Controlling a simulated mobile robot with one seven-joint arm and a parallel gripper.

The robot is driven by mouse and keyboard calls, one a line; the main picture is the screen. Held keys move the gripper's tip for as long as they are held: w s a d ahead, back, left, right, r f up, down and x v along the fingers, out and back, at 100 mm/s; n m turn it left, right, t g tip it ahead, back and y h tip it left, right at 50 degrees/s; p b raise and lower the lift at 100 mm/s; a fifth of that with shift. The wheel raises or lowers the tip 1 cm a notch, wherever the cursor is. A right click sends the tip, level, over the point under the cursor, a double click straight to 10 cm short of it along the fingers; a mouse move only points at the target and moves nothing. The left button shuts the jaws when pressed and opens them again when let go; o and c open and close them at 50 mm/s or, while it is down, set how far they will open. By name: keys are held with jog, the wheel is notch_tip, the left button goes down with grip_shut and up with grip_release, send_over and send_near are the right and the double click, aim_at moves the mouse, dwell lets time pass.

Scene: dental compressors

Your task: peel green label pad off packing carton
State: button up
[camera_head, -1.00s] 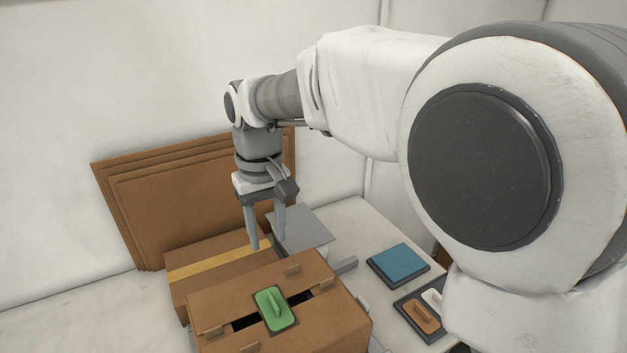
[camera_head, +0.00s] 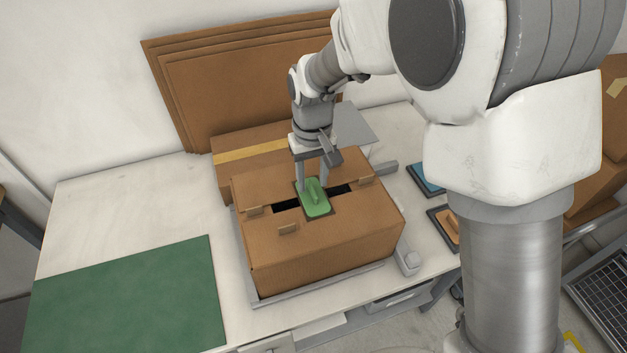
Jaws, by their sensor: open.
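The packing carton (camera_head: 322,264) stands on the white table, with a dark slot across its top and small brown tabs near the corners. The green label pad (camera_head: 317,204) lies on the carton's top across the slot, on a dark backing, with a raised grip on it. My gripper (camera_head: 314,187) points down at the pad's far end, fingers apart. The fingertips are close to the pad's raised grip; I cannot tell whether they touch it.
A green mat (camera_head: 130,295) lies on the table at left. A taped carton (camera_head: 232,170) and flat cardboard sheets (camera_head: 220,85) stand behind. A blue pad (camera_head: 427,179) and an orange pad (camera_head: 447,222) lie at right, partly hidden by my arm. A grey frame (camera_head: 330,287) borders the carton.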

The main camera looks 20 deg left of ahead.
aim_at(313, 188)
jog(key=shift+f, duration=0.95)
grip_shut()
jog(key=c, duration=0.6)
grip_release()
grip_shut()
jog(key=shift+r+p, duration=1.1)
jog(key=shift+r, duration=0.55)
jog(key=shift+r+p, duration=2)
jog(key=shift+r, duration=0.95)
